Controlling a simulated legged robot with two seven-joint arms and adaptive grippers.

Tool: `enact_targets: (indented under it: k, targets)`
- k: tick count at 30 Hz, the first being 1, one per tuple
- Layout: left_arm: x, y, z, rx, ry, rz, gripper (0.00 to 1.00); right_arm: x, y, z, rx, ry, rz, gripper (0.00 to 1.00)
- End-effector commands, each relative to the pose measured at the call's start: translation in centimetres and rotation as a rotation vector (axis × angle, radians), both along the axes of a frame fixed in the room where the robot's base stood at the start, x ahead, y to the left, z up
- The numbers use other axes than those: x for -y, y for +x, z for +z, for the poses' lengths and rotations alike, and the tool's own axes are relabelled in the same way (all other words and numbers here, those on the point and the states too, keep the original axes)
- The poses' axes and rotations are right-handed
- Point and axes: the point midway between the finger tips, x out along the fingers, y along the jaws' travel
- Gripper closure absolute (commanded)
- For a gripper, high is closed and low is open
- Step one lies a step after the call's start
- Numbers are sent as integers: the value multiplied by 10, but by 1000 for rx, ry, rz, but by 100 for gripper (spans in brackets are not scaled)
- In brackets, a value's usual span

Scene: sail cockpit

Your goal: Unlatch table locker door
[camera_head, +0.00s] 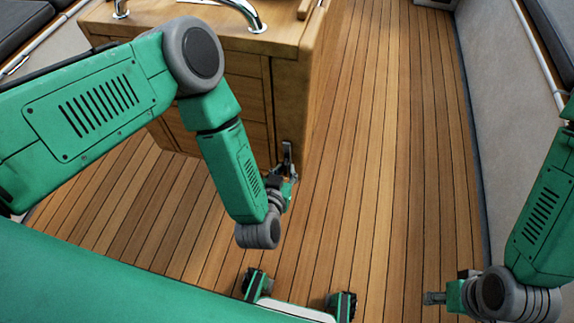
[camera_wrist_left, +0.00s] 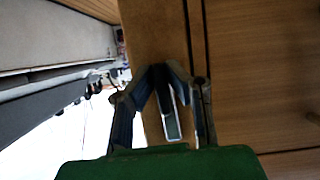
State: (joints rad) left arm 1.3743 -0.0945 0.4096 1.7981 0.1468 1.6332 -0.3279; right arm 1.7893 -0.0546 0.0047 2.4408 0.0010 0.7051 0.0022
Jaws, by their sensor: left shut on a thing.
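The wooden table locker (camera_head: 290,70) stands at the upper left of the head view, with panelled front faces. In the left wrist view a wooden door panel (camera_wrist_left: 260,70) fills the right side, with a dark seam along its edge. My left gripper (camera_head: 288,160) is at the locker's near right corner; it also shows in the left wrist view (camera_wrist_left: 172,72). Its fingers are shut on a small latch (camera_wrist_left: 172,125) with pale edges, beside the seam. The fingers partly hide the latch. The door looks closed. My right gripper (camera_head: 436,298) is low at the right, away from the locker.
A curved metal rail (camera_head: 245,12) stands on the locker top. The plank floor (camera_head: 380,120) is clear to the right of the locker. A pale bench wall (camera_head: 510,130) runs along the right side.

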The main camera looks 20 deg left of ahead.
Motion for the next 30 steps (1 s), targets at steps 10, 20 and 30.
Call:
enact_targets:
  k: [10, 20, 30]
  targets:
    - [-2, 9, 9, 34, 68, 10, 100, 0, 0, 6, 0, 0, 0, 60]
    - [-1, 9, 9, 34, 70, 8, 100, 0, 0, 6, 0, 0, 0, 60]
    - [1, 6, 5, 22, 69, 4, 67, 0, 0, 5, 0, 0, 0, 60]
